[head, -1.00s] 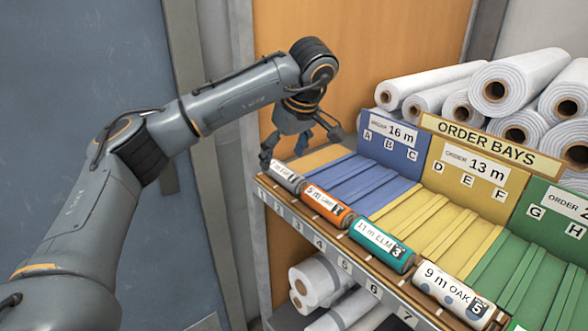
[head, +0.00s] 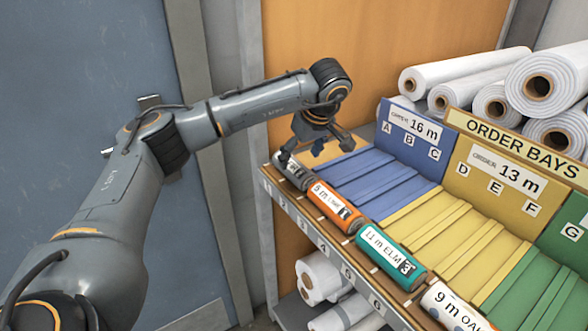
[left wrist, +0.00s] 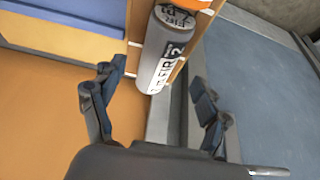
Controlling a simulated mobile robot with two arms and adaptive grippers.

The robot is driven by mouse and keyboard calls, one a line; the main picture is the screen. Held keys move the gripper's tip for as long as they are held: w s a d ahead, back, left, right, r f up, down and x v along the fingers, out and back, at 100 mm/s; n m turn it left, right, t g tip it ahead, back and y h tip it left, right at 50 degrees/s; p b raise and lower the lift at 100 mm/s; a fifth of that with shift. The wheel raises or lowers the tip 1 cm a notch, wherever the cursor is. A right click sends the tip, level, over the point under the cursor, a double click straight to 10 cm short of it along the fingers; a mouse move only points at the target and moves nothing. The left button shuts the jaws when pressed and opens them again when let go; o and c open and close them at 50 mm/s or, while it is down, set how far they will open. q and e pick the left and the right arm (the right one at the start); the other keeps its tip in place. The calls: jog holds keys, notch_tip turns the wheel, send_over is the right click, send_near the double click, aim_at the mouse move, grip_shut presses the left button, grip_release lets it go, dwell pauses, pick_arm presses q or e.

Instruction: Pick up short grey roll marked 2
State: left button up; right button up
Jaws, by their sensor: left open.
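The short grey roll (head: 291,172) lies at the left end of the front row on the shelf, partly hidden in the head view by my left gripper (head: 316,150). In the left wrist view the grey roll (left wrist: 163,48) shows a white label with "FIR" and a 2. Its near end reaches between the spread fingers of my left gripper (left wrist: 156,95). The fingers are open, one on each side, with visible gaps to the roll. My right gripper is not in view.
Beside the grey roll lie an orange roll (head: 335,206), a teal roll (head: 391,252) and a white "9 m OAK" roll (head: 455,306). Blue slots (head: 385,185) rise behind them. An orange panel (head: 375,50) stands behind my gripper.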

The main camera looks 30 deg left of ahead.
aim_at(295, 163)
pick_arm(q)
jog(key=shift+w+a+f, duration=0.1)
jog(key=shift+a+f, duration=0.1)
jog(key=shift+f, duration=0.05)
jog(key=x, duration=0.1)
jog(key=p+x, duration=0.1)
jog(key=x, duration=0.1)
jog(key=shift+w+a+f, duration=0.15)
jog(key=shift+a, duration=0.2)
jog(key=shift+w+a+f, duration=0.15)
jog(key=shift+f, duration=0.3)
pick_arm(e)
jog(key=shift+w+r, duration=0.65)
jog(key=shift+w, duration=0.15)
pick_arm(q)
jog(key=c, duration=1.3)
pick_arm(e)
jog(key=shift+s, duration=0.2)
pick_arm(q)
jog(key=shift+r, duration=0.1)
